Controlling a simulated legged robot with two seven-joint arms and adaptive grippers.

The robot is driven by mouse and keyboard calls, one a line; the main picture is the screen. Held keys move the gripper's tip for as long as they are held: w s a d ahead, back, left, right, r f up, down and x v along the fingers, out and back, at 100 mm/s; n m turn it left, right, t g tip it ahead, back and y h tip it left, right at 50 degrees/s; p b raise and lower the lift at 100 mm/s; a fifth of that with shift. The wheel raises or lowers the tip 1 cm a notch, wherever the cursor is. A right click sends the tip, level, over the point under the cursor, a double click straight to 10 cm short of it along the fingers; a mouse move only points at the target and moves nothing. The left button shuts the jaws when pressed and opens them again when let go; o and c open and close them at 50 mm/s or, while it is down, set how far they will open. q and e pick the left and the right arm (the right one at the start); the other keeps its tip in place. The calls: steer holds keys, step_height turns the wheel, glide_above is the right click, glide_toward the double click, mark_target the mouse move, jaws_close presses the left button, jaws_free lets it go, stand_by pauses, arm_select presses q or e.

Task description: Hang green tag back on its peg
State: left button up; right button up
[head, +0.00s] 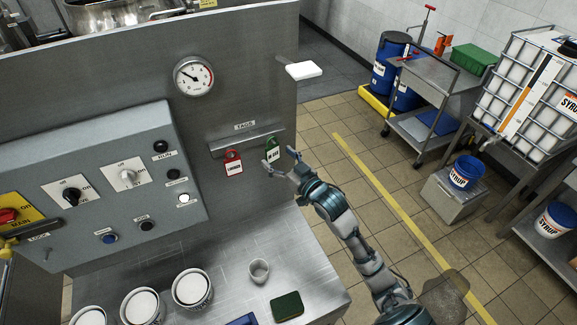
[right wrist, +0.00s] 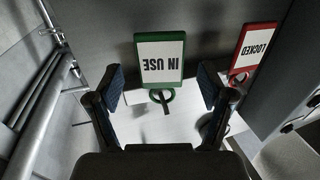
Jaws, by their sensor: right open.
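The green tag (head: 272,152), with a white face, hangs below the TAGS rail (head: 246,141) on the grey panel. In the right wrist view the green tag (right wrist: 160,60) reads IN USE upside down, and its green ring appears to be around a short dark peg (right wrist: 165,106). My right gripper (head: 279,160) is open at the tag. In the right wrist view the fingers of my right gripper (right wrist: 161,86) stand apart on either side of the tag's ring end, with gaps showing. My left gripper is not in view.
A red LOCKED tag (head: 233,164) hangs just left of the green one. A control box (head: 110,190) with knobs and buttons is further left. Below, the steel bench (head: 245,230) carries a small cup (head: 259,271), a dark green pad (head: 287,306) and several white-topped tubs (head: 192,287).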

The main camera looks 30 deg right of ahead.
steer(key=v, duration=1.1)
steer(key=shift+s+f, duration=0.1)
